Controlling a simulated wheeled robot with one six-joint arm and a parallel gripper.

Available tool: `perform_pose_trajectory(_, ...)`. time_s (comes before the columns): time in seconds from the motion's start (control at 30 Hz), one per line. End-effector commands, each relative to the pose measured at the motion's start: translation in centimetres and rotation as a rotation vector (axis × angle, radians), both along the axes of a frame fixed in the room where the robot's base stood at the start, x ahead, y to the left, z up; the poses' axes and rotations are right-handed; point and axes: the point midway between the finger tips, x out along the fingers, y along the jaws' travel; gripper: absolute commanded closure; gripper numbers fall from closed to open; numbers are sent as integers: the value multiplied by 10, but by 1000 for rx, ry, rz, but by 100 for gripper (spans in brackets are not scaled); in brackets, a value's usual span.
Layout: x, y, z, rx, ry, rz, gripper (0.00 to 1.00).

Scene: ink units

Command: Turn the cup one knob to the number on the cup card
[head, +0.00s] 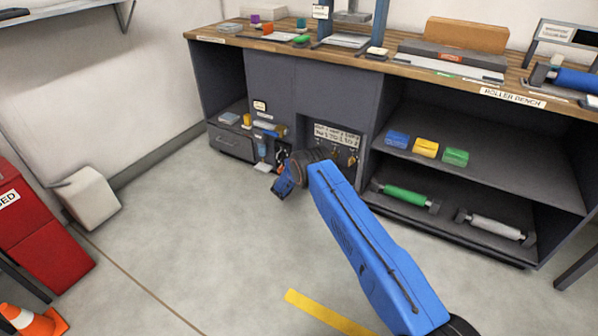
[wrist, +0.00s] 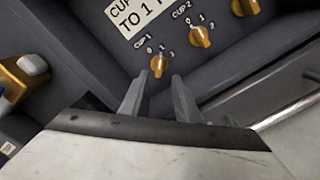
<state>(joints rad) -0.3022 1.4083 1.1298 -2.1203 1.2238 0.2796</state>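The cup one knob (wrist: 158,66) is a small orange knob on a dark panel in the wrist view, under a "CUP 1" label with a dial of small numbers. Which number it points at is too small to tell. A second orange knob (wrist: 201,38), marked "CUP 2", sits up and to its right. The white cup card (wrist: 140,14) is cut off and shows "CUP" and "TO 1". It also shows in the head view (head: 338,134), too small to read surely. My gripper (wrist: 157,78) is open and empty, its fingers apart just below the cup one knob.
The panel is set in the front of a dark bench with a wooden top (head: 405,65). Right of it, shelves hold blue, yellow and green blocks (head: 425,148) and rollers (head: 405,195). A yellow and white object (wrist: 25,75) lies left in the wrist view.

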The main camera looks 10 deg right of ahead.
Motion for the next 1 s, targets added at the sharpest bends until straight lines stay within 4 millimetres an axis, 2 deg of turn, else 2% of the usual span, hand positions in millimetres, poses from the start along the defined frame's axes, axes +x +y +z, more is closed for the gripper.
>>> perform_pose_trajectory(0.2,-36,27,0,-1,1,1,70)
perform_pose_trajectory(0.43,-63,46,0,0,1,1,70)
perform_pose_trajectory(0.63,-73,53,0,-1,0,1,70)
perform_pose_trajectory(1.0,-73,53,0,0,-1,-1,70)
